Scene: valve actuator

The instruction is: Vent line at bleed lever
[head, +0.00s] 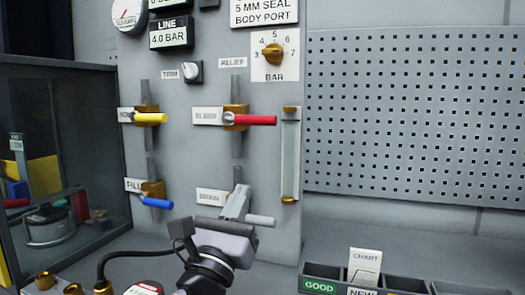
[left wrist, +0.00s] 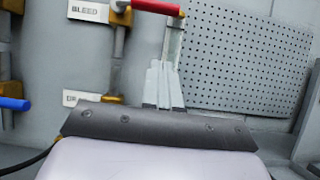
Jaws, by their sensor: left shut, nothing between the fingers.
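The bleed lever (head: 255,120) has a red handle pointing right from a brass valve body on the panel, beside the label BLEED. It also shows at the top of the left wrist view (left wrist: 155,7), with its label (left wrist: 88,11) to the left. My left gripper (head: 241,190) is below the red handle, in front of the drain valve, and apart from the bleed lever. Its fingers (left wrist: 160,68) are shut with nothing between them. The LINE display (head: 171,34) reads 4.0 BAR. My right gripper is not in view.
A yellow lever (head: 150,118) and a blue lever (head: 155,201) are left of the bleed lever. A grey drain lever (head: 260,220) sticks out right of my gripper. A glass tube (head: 290,155) stands right of the red handle. Labelled bins (head: 320,287) sit at lower right.

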